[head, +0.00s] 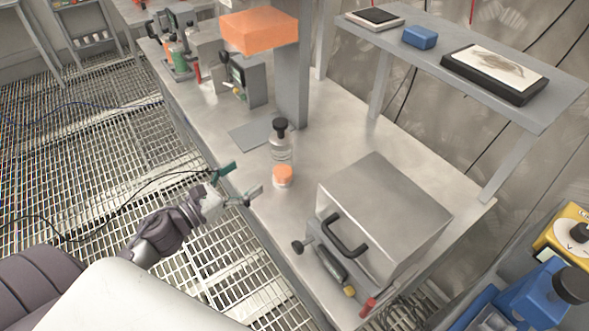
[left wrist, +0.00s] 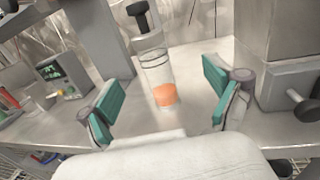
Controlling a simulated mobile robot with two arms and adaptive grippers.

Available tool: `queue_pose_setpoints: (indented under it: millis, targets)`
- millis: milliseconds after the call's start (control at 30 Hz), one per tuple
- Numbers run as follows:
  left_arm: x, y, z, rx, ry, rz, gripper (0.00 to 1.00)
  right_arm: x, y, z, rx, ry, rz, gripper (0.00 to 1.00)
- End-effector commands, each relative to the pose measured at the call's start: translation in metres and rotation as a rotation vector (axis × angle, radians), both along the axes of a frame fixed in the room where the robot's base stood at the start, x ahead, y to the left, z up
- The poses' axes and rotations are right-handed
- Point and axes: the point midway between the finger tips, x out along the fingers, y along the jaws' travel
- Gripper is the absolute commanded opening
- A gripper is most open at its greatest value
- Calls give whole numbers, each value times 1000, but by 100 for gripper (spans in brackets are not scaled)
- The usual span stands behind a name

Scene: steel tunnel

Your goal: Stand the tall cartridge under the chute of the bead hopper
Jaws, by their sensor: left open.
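The tall cartridge (head: 281,153) stands upright on the steel bench, a clear cylinder with an orange lower part and a black knob-like top. In the left wrist view the cartridge (left wrist: 157,72) is ahead, between the open fingers and beyond them. My left gripper (head: 240,182) is open and empty at the bench's near edge, left of the cartridge and apart from it. An orange box (head: 258,31) on a grey post looks like the bead hopper; I cannot make out its chute. My right gripper is not in view.
A steel box with a black handle (head: 385,207) stands right of the cartridge. A flat grey plate (head: 250,134) lies behind-left of it. A device with a display (head: 240,78) stands below the orange box. A raised shelf (head: 545,112) runs at the back right.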

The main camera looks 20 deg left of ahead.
Motion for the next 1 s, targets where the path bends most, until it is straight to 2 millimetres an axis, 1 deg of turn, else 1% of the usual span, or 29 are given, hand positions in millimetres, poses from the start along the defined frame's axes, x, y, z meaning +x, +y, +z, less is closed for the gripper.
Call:
queue_pose_setpoints:
  millis: [33, 67, 167, 267, 300, 500, 600, 833, 1000]
  targets:
    - [-5, 6, -6, 10, 6, 19, 90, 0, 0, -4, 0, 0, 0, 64]
    - [-6, 8, -6, 13, 7, 28, 90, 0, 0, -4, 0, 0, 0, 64]
    - [-1, 10, -5, 21, 6, 40, 90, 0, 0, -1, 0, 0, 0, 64]
    - [14, 5, -3, 21, 5, 40, 90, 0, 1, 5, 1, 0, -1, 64]
    - [21, 2, -1, 21, 4, 38, 90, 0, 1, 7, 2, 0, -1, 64]
    - [56, -10, -3, 19, 5, 38, 90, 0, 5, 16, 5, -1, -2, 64]
    - [67, -14, -4, 19, 7, 39, 90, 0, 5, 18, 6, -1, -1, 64]
    - [81, -17, -5, 21, 8, 39, 90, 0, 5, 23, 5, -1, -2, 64]
    - [106, -21, -4, 18, 7, 39, 90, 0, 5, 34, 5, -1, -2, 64]
